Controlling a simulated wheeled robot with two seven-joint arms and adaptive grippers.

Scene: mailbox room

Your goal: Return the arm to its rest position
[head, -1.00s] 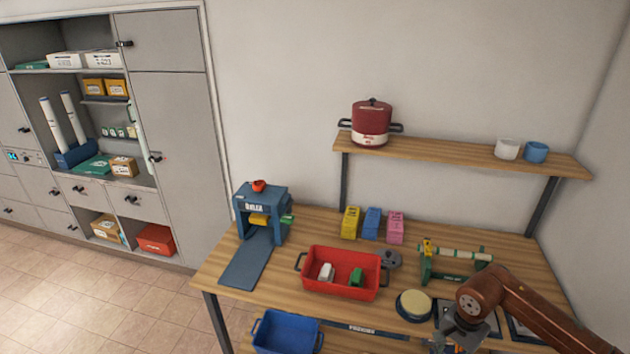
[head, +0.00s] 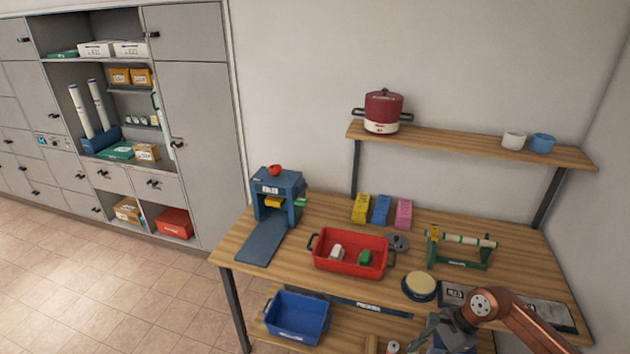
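My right arm comes in from the lower right in the head view, brown with a dark grey gripper (head: 448,334). The gripper hangs at the front edge of the wooden table (head: 228,250), near the bottom of the picture. Its fingers are partly cut off by the lower edge and I cannot tell whether they are open or shut. My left arm and gripper are not in view.
On the table stand a red tray (head: 350,267) with small items, a blue machine (head: 277,197), colored boxes (head: 381,210), a round yellow-topped pad (head: 419,285) and a green roll stand (head: 458,263). A blue bin (head: 297,317) sits below. A shelf (head: 455,146) hangs above. Floor at left is clear.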

